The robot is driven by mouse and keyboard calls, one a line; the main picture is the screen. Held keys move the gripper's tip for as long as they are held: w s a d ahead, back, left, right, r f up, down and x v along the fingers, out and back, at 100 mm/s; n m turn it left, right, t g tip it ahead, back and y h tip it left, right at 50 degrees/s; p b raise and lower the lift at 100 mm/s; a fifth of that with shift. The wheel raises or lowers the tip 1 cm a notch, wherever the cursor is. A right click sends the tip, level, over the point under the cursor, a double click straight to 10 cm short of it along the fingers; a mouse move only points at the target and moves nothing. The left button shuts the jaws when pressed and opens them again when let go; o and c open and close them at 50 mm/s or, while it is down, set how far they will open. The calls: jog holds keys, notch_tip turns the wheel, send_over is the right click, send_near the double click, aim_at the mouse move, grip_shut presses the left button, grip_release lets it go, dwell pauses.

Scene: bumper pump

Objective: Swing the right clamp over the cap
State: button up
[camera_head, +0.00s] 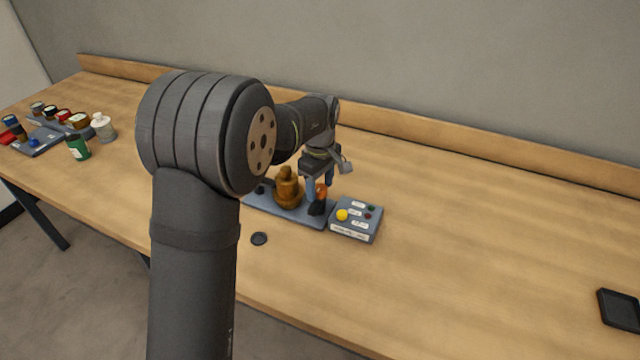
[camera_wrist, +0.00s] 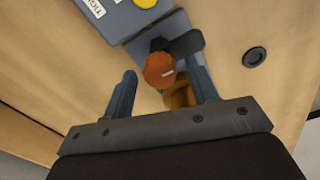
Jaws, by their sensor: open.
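The right clamp has an orange knob (camera_wrist: 160,70) and a black arm (camera_wrist: 185,43). It stands at the right end of the blue-grey base plate (camera_head: 262,203), beside an amber bottle-shaped piece (camera_head: 288,192) with a rounded, cap-like top. In the wrist view that amber piece (camera_wrist: 180,97) is mostly hidden behind the knob and a finger. My gripper (camera_head: 321,187) is open above the clamp. In the wrist view its fingers (camera_wrist: 163,76) are on either side of the orange knob, with gaps visible. Contact cannot be told. The black arm appears to point away from the amber piece.
A control box (camera_head: 356,219) with a yellow button adjoins the plate's right end. A dark round disc (camera_head: 260,238) lies in front of the plate. A black tray (camera_head: 620,310) is far right. Bottles and a rack (camera_head: 40,141) stand far left.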

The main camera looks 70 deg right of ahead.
jog(key=c, duration=1)
jog(key=shift+o, duration=0.2)
jog(key=m, duration=0.4)
jog(key=shift+m, duration=0.4)
jog(key=m, duration=0.4)
jog(key=shift+m, duration=0.3)
jog(key=m, duration=0.4)
jog(key=shift+m, duration=2.3)
